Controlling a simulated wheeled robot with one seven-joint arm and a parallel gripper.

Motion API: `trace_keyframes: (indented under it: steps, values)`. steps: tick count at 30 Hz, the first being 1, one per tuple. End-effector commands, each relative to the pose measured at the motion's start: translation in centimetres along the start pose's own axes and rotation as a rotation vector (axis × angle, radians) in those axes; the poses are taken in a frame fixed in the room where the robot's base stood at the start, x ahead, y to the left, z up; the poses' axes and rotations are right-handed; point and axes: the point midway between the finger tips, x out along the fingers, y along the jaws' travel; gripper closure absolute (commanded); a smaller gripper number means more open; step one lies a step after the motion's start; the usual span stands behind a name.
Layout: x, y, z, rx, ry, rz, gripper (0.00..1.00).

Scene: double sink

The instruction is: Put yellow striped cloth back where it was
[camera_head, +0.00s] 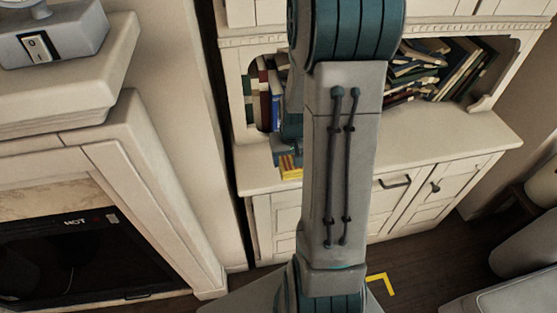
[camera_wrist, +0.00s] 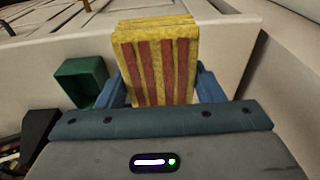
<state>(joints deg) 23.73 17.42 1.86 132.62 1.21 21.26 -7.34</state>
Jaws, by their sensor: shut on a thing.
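The yellow striped cloth (camera_wrist: 157,62) is a folded yellow block with reddish-brown stripes. In the wrist view it stands upright between the two blue fingers of my gripper (camera_wrist: 160,85), which is shut on it. In the head view a small yellow part of the cloth (camera_head: 291,166) shows just left of my arm, at the cabinet's counter. My arm hides most of the gripper there. I cannot tell whether the cloth touches the counter.
A white cabinet (camera_head: 440,140) has a counter and shelves with several books (camera_head: 440,68). A green open box (camera_wrist: 80,82) lies left of the cloth in the wrist view. A fireplace (camera_head: 75,245) stands at left. The counter right of my arm is clear.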

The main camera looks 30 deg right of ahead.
Motion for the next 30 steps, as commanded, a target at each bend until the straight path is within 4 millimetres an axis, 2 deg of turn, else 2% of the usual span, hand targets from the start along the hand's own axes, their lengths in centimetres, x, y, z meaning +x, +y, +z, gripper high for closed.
trace_keyframes:
  steps: [6,12,17,24,30]
  values:
    - [2.6,-1.3,-2.9,0.0,-0.002,0.0,0.6]
    - [4.0,-1.9,-4.5,0.004,-0.001,0.001,0.6]
    - [4.7,-2.0,-4.7,0.005,-0.002,0.001,0.6]
    - [7.5,-2.0,-4.2,0.005,-0.004,0.001,0.6]
    - [8.3,-2.0,-4.1,0.005,0.0,0.001,0.6]
